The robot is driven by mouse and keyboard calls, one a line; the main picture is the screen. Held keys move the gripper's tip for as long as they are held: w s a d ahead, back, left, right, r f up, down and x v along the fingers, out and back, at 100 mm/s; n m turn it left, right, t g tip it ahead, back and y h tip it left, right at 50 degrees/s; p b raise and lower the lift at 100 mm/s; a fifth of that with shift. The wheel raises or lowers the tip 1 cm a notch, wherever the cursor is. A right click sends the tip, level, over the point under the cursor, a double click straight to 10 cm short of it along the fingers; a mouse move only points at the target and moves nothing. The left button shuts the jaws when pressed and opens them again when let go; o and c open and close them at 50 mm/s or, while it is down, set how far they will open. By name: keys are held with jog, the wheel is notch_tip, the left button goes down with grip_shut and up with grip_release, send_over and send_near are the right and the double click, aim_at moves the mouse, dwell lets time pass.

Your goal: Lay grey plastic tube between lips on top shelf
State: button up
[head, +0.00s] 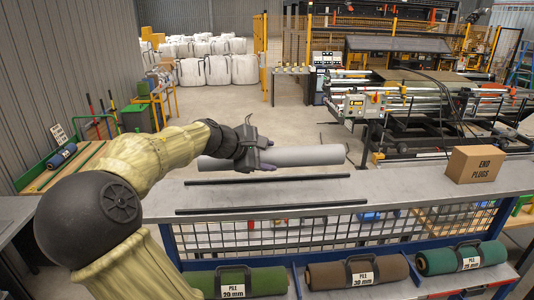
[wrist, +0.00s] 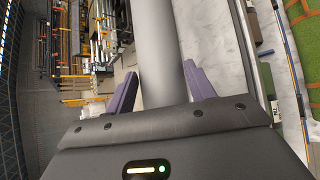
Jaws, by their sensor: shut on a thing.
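The grey plastic tube (head: 305,155) is held level, running left to right, in my gripper (head: 255,152) near its left part. In the wrist view the tube (wrist: 160,55) passes between the two purple fingers (wrist: 160,92). The top shelf (head: 400,188) is a grey slab. On it lie two thin black lips, a far lip (head: 267,179) and a near lip (head: 263,208), roughly parallel, with bare shelf between them. In the head view the tube appears beyond the far lip, seemingly above the shelf's far edge; its exact height is unclear.
A cardboard box marked END PLUGS (head: 475,164) stands on the shelf at the right. Below the near edge, turf rolls in green (head: 253,281), brown (head: 356,271) and dark green (head: 461,258) lie with labels. A machine (head: 420,105) stands behind.

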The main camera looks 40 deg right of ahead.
jog(key=shift+f+b, duration=2.7)
jog(key=shift+f, duration=0.8)
jog(key=o, duration=1.2)
jog(key=shift+a, duration=0.15)
jog(key=shift+w+a+r+b, duration=0.15)
jog(key=shift+a+r+b, duration=0.15)
jog(key=shift+a, duration=0.3)
jog(key=b+v, duration=0.4)
jog(key=v, duration=1.2)
jog(key=shift+r, duration=0.1)
jog(key=shift+a, duration=0.1)
